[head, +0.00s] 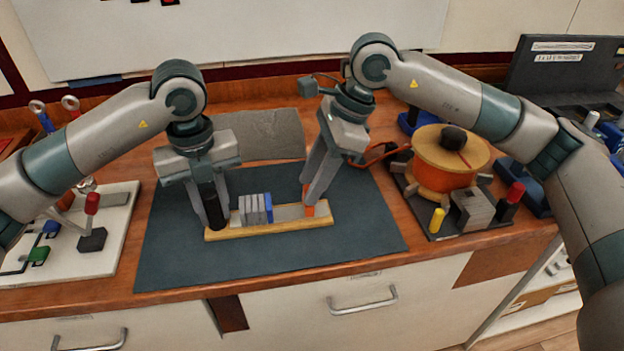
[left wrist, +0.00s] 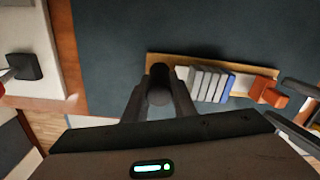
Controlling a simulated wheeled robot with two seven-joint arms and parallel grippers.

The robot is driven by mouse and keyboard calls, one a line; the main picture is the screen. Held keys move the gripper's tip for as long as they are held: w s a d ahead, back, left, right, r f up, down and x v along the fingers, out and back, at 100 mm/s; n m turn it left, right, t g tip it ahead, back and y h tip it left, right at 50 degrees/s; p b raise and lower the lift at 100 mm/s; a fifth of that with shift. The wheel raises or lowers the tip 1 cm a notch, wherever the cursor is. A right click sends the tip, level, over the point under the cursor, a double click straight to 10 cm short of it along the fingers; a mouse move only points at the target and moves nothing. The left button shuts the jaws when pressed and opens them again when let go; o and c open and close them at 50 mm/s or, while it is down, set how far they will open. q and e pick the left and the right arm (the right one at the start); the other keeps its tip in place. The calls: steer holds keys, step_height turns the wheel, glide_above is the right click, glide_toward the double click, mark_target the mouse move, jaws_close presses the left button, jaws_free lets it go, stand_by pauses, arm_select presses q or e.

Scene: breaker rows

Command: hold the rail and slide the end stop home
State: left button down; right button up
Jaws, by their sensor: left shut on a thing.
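The rail (head: 290,227) is a wooden-edged strip lying on the dark mat. Several grey breakers (head: 252,210) and a blue one (head: 268,207) stand side by side on it, left of its middle. My left gripper (head: 214,218) is shut on a black upright post (left wrist: 158,85) at the rail's left end. The orange end stop (head: 309,209) is near the rail's right end, with a gap between it and the blue breaker. My right gripper (head: 313,200) points down at the end stop, its fingertips partly covering it; whether they grip it is unclear. The end stop also shows in the left wrist view (left wrist: 275,98).
The dark mat (head: 180,265) has free room around the rail. A wooden spool on a dark base (head: 445,165) stands at the right. A white board with a red-topped lever (head: 118,215) is at the left. A grey sheet (head: 272,135) lies behind the rail.

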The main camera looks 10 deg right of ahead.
steer(key=shift+f, duration=0.15)
jaws_close()
steer(key=a, duration=0.6)
steer(key=shift+a, duration=0.4)
arm_select(q)
steer(key=shift+d, duration=0.15)
arm_select(e)
jaws_free()
steer(key=shift+d, duration=0.1)
